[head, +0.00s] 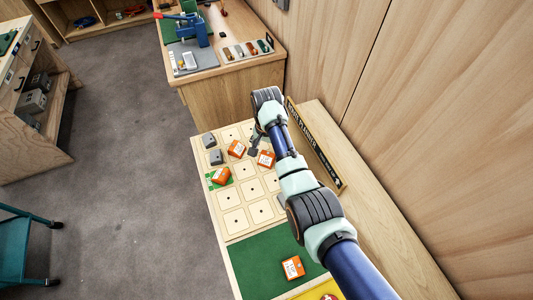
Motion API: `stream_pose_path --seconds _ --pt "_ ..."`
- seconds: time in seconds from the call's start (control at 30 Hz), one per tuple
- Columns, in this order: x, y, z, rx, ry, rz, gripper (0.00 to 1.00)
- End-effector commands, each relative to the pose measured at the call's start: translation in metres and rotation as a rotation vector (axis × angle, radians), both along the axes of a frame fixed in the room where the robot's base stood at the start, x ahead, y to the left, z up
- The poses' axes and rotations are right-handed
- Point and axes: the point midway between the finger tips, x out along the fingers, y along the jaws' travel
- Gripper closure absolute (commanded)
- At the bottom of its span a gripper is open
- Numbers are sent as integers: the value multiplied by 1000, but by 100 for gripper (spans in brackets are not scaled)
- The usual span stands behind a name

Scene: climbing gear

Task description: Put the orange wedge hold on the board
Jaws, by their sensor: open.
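The board (233,222) is a cream panel of square cells on the bench. Several orange holds with white labels are in view: one (236,149) by the far cells, one (265,158) just right of it, one (221,176) at the left edge overlapping a green patch, and one (292,267) alone on a green mat (262,258) at the near end. Their exact shapes are too small to tell which is the wedge. My gripper (254,150) is open over the far part of the board, between the two far orange holds; its fingertips are small, and contact cannot be told.
Two grey blocks (209,140) (216,157) sit at the board's far left. A dark sign (317,148) stands along the right side, close to my arm. A second bench (235,85) with tools stands beyond. A teal cart (22,245) is at lower left.

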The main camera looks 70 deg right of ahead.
Motion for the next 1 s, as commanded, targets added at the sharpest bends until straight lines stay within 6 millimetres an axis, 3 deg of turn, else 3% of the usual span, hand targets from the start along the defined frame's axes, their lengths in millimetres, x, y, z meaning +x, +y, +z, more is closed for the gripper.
stream_pose_path --seconds 0.03,0.1,0.3,0.87,0.97,1.0 --pt "0 0 17 -3 -2 0 20" --pt "0 0 33 -2 -2 0 20" --pt "0 0 62 -1 -1 0 20" --pt "1 1 66 -1 -1 4 20" --pt "19 18 64 -37 -33 75 20" --pt "35 33 62 -69 -62 139 20"
